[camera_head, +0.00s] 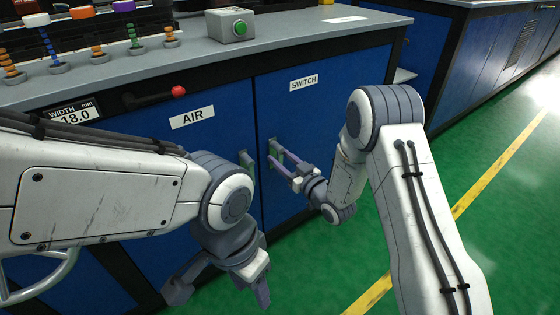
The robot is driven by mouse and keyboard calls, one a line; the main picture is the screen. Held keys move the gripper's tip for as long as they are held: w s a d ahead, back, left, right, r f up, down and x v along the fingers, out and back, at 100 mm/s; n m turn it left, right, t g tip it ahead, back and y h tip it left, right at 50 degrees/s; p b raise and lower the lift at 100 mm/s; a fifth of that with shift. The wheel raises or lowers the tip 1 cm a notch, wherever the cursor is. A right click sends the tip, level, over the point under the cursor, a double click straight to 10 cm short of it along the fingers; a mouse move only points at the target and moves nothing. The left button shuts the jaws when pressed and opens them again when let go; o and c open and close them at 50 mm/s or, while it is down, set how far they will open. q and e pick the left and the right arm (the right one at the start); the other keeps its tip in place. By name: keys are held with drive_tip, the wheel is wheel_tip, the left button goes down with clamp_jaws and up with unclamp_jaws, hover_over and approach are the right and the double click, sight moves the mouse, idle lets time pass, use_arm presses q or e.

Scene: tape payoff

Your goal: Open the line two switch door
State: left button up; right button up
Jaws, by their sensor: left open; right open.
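The blue door labelled SWITCH (330,105) is in the right half of the cabinet front and looks shut. Its small upright handle (273,147) is at the door's left edge. My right gripper (277,156) is open, with its fingertips right at this handle; I cannot tell whether they touch it or straddle it. My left gripper (220,297) is open, low in front of the cabinet and away from the SWITCH handle. No line number is readable on the door.
The AIR door (215,145) is to the left, with its own handle (247,165) close to my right gripper. A red-knobbed lever (177,91) sticks out above it. A green button box (230,25) stands on the grey counter (290,40). Green floor (520,190) is clear at right.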

drive_tip(key=shift+w+a, duration=0.25)
drive_tip(key=shift+w, duration=0.1)
clamp_jaws()
idle(1.2)
